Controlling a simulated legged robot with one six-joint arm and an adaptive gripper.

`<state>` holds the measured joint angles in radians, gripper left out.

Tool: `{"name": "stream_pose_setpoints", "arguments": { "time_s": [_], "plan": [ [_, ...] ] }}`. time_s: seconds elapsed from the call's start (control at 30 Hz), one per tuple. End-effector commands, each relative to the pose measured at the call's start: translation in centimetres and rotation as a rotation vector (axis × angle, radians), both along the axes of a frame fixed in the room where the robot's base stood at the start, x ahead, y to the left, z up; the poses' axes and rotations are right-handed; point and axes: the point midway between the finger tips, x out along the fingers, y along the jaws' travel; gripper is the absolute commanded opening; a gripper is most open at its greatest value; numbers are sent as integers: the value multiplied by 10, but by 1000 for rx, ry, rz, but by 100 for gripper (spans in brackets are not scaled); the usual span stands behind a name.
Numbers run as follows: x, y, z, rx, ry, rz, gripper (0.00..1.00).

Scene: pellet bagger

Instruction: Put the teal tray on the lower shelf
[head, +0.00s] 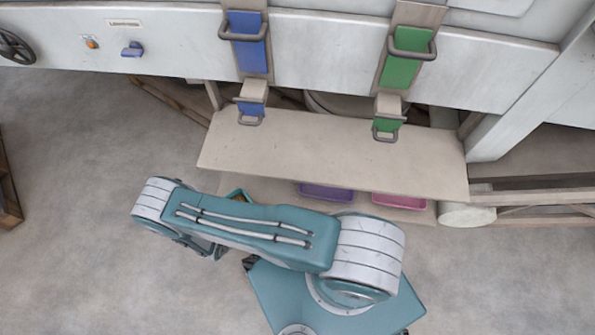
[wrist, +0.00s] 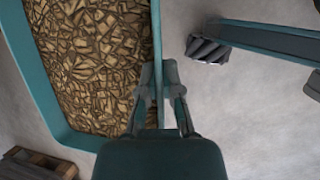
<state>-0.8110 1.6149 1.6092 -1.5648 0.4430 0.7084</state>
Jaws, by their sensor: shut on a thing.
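The teal tray (wrist: 75,138) is full of brown, chunky-looking contents and fills the left of the wrist view. My gripper (wrist: 158,85) is shut on its right wall, one finger on each side. The lower shelf (head: 270,190) lies under a wide beige upper shelf (head: 320,150). I cannot tell whether the tray touches the lower shelf.
A purple tray (head: 326,192) and a pink tray (head: 400,201) sit on the lower shelf, partly under the upper shelf. Blue (head: 248,45) and green (head: 404,55) handled chutes hang above. A wooden pallet (wrist: 38,163) lies on the floor.

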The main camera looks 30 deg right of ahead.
Motion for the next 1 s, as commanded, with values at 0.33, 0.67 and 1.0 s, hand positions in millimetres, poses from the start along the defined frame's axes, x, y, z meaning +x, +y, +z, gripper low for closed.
{"name": "stream_pose_setpoints", "arguments": {
  "time_s": [0.33,0.67,1.0],
  "plan": [
    [28,-40,1,5,-1,-8,0],
    [73,-101,0,6,-1,-8,0],
    [104,-141,0,5,0,-2,0]
  ]
}}
